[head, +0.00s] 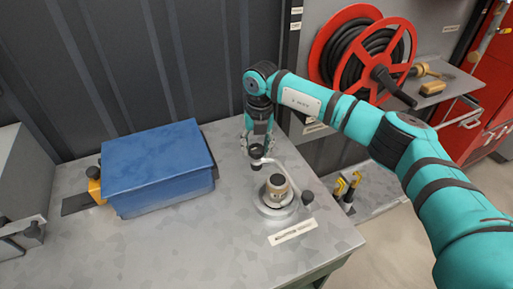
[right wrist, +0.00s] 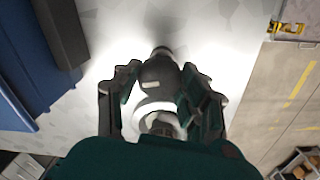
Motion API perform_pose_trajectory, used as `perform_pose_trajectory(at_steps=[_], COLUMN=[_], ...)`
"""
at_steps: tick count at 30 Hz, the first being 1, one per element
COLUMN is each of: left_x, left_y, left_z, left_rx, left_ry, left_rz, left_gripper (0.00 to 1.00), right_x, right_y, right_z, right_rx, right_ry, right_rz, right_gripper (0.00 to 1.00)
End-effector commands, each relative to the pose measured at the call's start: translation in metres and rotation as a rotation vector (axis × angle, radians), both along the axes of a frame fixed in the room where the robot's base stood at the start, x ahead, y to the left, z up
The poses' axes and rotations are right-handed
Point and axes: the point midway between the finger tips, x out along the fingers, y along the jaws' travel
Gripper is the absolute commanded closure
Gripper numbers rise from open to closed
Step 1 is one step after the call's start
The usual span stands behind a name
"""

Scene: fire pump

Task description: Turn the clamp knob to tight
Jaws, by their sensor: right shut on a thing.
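A metal fitting (head: 279,207) with a round flanged base and a dark-topped cylinder stands on the grey workbench (head: 220,245). A pale bent bar (head: 275,163) runs beside it. The dark clamp knob (head: 256,152) is at the bar's far end, under my right gripper (head: 257,147). My right gripper is shut on this knob, with its fingers on either side. In the right wrist view, a dark part (right wrist: 158,73) with a small pale mark sits between the fingers of my right gripper (right wrist: 155,85). The knob's setting cannot be read. My left gripper is not in view.
A blue box (head: 158,165) stands left of the fitting. A black ball end (head: 308,197) sticks out at the fitting's right. A label plate (head: 293,232) lies in front. A red hose reel (head: 362,50) is behind my right arm. The front of the bench is clear.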

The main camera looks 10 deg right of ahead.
Motion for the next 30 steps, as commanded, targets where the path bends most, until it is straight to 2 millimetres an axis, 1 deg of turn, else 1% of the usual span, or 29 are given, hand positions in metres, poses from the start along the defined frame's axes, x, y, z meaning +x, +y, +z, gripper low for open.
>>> perform_pose_trajectory(at_steps=[30], left_x=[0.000], left_y=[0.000], left_z=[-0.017], left_rx=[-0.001], left_ry=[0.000], left_rz=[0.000], left_gripper=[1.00], right_x=[0.001], right_y=[0.001], right_z=[0.001], right_rx=[0.003], right_ry=[-0.005], right_rz=[-0.965], right_gripper=[0.90])
